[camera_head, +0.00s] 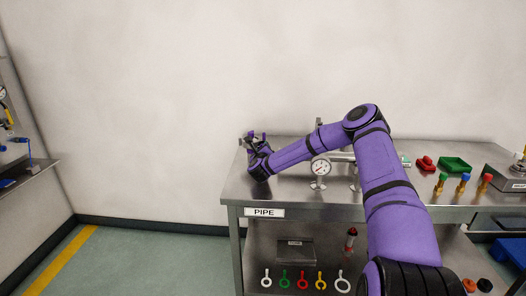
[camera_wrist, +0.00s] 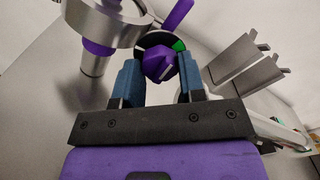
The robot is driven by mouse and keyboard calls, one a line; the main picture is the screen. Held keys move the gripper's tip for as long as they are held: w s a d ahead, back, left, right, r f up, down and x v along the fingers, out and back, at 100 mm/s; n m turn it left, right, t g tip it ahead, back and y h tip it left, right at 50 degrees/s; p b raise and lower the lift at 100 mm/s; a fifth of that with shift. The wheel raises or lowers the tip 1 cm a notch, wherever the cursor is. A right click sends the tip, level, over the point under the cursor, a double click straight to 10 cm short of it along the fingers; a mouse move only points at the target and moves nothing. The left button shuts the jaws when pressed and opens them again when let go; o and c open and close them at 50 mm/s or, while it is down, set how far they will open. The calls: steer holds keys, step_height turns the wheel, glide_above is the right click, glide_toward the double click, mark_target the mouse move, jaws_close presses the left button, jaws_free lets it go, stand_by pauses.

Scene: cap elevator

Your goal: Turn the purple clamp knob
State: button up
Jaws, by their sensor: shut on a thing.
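The purple knob (camera_wrist: 160,66) sits between the two blue-padded fingers of my gripper (camera_wrist: 158,72) in the wrist view. The fingers are shut on its sides, and a pale line marks its face. Behind it is a dark round dial (camera_wrist: 152,41) with a green section and a pale section. In the head view my gripper (camera_head: 257,146) is at the back left end of the metal table; the fingertips and knob are too small to make out there.
A metal pipe part (camera_wrist: 110,22) with a purple band is close at upper left in the wrist view. Grey metal plates (camera_wrist: 237,65) stand at right. On the table (camera_head: 228,190), a gauge (camera_head: 320,168), brass fittings (camera_head: 462,184) and a green tray (camera_head: 455,164) lie rightward.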

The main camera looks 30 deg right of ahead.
steer(key=shift+n, duration=9.1)
steer(key=o, duration=0.9)
steer(key=shift+o, duration=0.2)
steer(key=shift+s, duration=0.1)
